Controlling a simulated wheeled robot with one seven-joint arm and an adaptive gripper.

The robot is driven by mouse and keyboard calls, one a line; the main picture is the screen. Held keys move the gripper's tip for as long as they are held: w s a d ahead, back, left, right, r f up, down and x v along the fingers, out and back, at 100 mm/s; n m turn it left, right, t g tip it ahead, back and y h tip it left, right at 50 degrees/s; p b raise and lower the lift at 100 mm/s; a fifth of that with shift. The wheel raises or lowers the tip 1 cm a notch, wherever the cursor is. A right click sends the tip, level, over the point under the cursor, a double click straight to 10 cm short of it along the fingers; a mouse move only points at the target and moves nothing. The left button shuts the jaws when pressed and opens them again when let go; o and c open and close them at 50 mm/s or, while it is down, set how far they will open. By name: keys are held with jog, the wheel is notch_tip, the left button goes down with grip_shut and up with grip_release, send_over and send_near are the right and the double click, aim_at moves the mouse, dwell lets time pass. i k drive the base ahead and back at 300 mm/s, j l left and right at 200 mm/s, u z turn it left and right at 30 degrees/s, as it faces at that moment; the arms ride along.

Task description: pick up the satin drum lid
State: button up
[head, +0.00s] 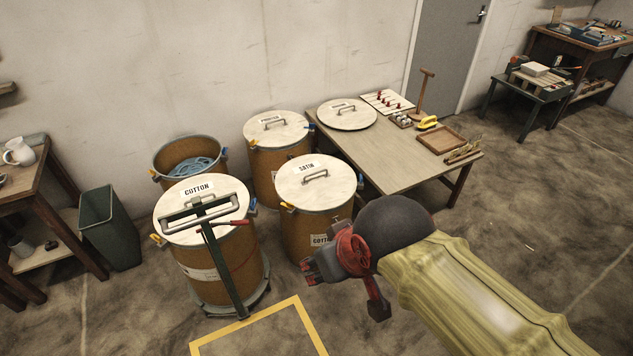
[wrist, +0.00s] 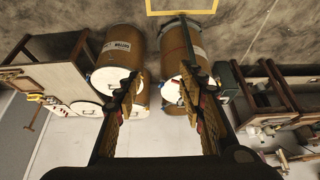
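The satin drum lid (head: 335,190) is a round, pale lid with a bar handle and a SATIN label. It lies on a brown drum (head: 292,236) whose partly hidden side label appears to read COTTON. In the wrist view, turned about, the lid (wrist: 104,80) shows at left, partly behind a finger. My gripper (head: 310,270) is in front of that drum in the head view, apart from the lid. In the wrist view its fingers (wrist: 160,100) are spread with nothing between them.
A drum with a COTTON lid (head: 178,232) stands left on a wheeled dolly with a green upright handle. Behind are an open drum (head: 165,155) holding blue material and another lidded drum (head: 262,160). A table (head: 385,165) bears a loose lid (head: 347,120).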

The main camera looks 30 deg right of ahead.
aim_at(314, 182)
jog(key=i+l+z, duration=0.3)
jog(key=i, duration=0.65)
jog(key=i+l+z, duration=0.1)
jog(key=i+z, duration=0.2)
jog(key=i, duration=0.65)
